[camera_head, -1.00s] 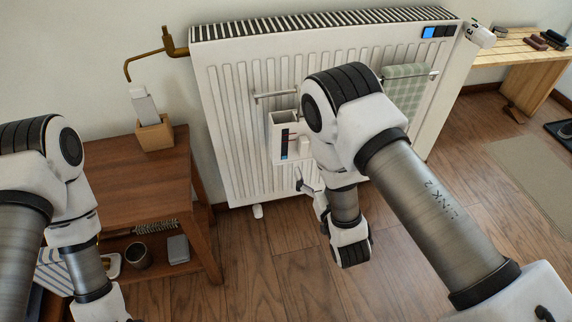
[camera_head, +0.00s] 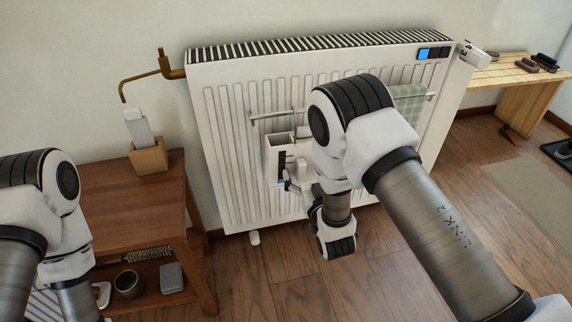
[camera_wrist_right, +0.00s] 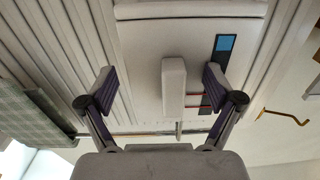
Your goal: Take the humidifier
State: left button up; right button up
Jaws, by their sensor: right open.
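The humidifier (camera_head: 274,152) is a white open-topped box hung on the front of the white radiator, partly hidden behind my right arm. It has a dark strip with a blue section (camera_wrist_right: 224,44) and a pale upright handle (camera_wrist_right: 174,86). My right gripper (camera_wrist_right: 160,78) is open, with the handle between its fingers, nearer the right one in the wrist view. Neither finger clearly grips it. In the head view this gripper (camera_head: 290,180) is at the humidifier's lower front. My left arm shows at the left edge, but its gripper is out of frame.
The radiator (camera_head: 232,150) has a rail and a green checked towel (camera_head: 409,104), partly behind my right arm. A wooden side table (camera_head: 120,200) with a small wooden box (camera_head: 149,158) stands left. A bench (camera_head: 505,80) stands at right. Floor between is clear.

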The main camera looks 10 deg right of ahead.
aim_at(306, 161)
grip_shut()
jog(key=shift+r, duration=0.1)
jog(key=shift+r+p, duration=1.8)
jog(key=shift+r, duration=0.15)
jog(key=s+p, duration=0.2)
jog(key=s, duration=0.7)
jog(key=shift+d, duration=0.2)
